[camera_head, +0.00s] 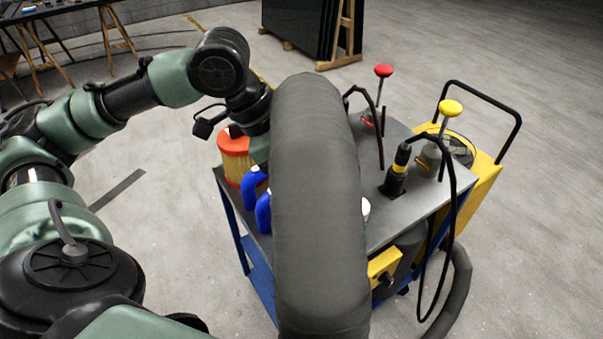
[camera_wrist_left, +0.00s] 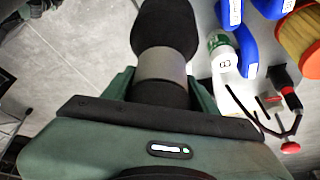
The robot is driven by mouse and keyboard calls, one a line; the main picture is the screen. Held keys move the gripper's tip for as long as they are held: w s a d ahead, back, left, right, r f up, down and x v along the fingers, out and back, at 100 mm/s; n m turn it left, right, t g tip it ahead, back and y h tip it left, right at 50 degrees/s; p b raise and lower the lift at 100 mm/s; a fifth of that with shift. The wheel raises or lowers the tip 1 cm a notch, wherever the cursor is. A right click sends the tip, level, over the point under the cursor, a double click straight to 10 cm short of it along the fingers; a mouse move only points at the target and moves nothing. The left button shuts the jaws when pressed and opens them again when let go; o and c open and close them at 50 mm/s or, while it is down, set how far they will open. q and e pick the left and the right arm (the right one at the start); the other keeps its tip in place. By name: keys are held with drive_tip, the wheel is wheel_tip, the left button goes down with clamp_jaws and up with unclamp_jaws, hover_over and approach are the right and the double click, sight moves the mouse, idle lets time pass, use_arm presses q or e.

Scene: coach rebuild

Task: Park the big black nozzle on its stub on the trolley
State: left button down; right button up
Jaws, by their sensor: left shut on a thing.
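My left gripper (camera_wrist_left: 162,92) is shut around the big black nozzle (camera_wrist_left: 165,30), at or just below its grey collar (camera_wrist_left: 162,68). The nozzle's black upper part points to the top of the left wrist view. In the head view a thick dark grey hose (camera_head: 315,190) rises close in front of the camera and hides my left gripper and the nozzle. The trolley (camera_head: 400,222) has a grey top and blue legs and stands behind the hose. I cannot make out the stub. My right gripper is not in view.
The trolley top carries blue bottles (camera_head: 262,210), an orange-topped filter (camera_head: 236,160), a smaller black nozzle with a yellow band (camera_head: 397,170), and red (camera_head: 383,71) and yellow (camera_head: 451,108) knobs on rods. A black cable loops over its right side. A yellow cart (camera_head: 485,185) stands beyond.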

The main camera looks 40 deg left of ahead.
use_arm(q)
drive_tip(key=shift+f+b, duration=0.35)
drive_tip(key=shift+f, duration=0.5)
drive_tip(key=shift+f, duration=0.15)
drive_tip(key=shift+f+b, duration=0.8)
drive_tip(key=shift+f, duration=0.55)
drive_tip(key=shift+f, duration=0.1)
drive_tip(key=shift+f+b, duration=0.75)
drive_tip(key=shift+f, duration=0.6)
drive_tip(key=shift+f+b, duration=0.45)
drive_tip(key=shift+f, duration=0.75)
